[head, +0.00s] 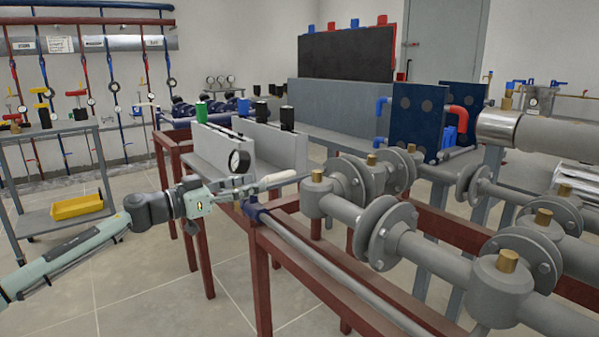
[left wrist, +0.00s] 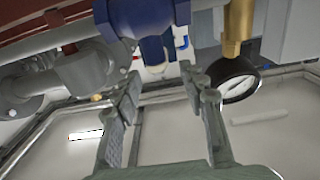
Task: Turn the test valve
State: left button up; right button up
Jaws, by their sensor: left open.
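A blue valve body (left wrist: 135,18) shows at the top of the left wrist view, with a short blue part hanging down from it. I take this to be the test valve; its blue part also shows in the head view (head: 256,210) at the end of a grey pipe. My left gripper (head: 240,187) is beside it in the head view. In the left wrist view its fingers (left wrist: 162,80) are open, with the blue part beyond and between the tips. No contact can be made out. My right gripper is not in view.
A round gauge (head: 239,162) stands close by the left gripper; its brass fitting (left wrist: 235,25) shows in the wrist view. Grey flanged pipes (head: 345,205) and red frames (head: 262,290) fill the right. A cart with a yellow tray (head: 77,207) stands left. The floor between is clear.

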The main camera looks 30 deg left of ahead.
aim_at(267, 179)
pick_arm(q)
jog(key=shift+x, duration=4.05)
jog(key=shift+c, duration=0.4)
grip_shut()
